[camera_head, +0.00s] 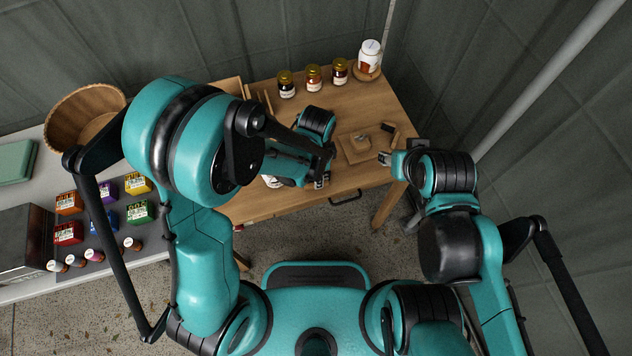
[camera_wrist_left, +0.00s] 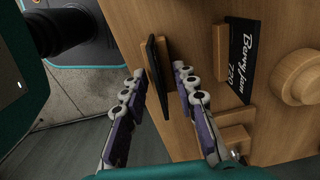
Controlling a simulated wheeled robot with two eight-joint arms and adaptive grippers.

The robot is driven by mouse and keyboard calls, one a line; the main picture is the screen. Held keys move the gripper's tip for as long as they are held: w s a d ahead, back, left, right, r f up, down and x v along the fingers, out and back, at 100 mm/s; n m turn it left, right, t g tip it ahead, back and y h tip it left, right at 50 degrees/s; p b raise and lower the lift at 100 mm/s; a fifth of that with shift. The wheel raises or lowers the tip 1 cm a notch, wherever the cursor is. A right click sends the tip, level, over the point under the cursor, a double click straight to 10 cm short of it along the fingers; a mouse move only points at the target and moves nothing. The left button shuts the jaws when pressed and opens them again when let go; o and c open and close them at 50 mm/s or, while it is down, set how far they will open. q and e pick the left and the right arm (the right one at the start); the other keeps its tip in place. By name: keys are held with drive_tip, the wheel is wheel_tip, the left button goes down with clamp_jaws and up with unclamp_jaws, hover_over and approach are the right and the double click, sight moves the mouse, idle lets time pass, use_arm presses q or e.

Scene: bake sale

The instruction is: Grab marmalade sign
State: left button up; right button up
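In the left wrist view, a dark sign (camera_wrist_left: 158,78) stands in a wooden holder, seen nearly edge-on, so its lettering cannot be read. My left gripper (camera_wrist_left: 160,76) is open, with one finger on each side of this sign. The right finger looks close to it, and whether it touches cannot be told. A second dark sign reading "Berry Jam 7.20" (camera_wrist_left: 239,60) is to the right, outside the fingers. In the head view my left gripper (camera_head: 325,165) is low over the wooden table's front part. My right gripper (camera_head: 386,158) is at the table's right edge; its fingers are too small to judge.
Jars with lids (camera_head: 313,78) line the back of the wooden table (camera_head: 385,100), with a white-lidded jar (camera_head: 369,58) at the back right. A basket (camera_head: 85,118) and several coloured boxes (camera_head: 138,211) are on the left table.

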use_arm(q)
drive_tip(key=shift+f+b, duration=0.15)
drive_tip(key=shift+b, duration=0.2)
idle(0.4)
drive_tip(key=shift+c, duration=0.2)
clamp_jaws()
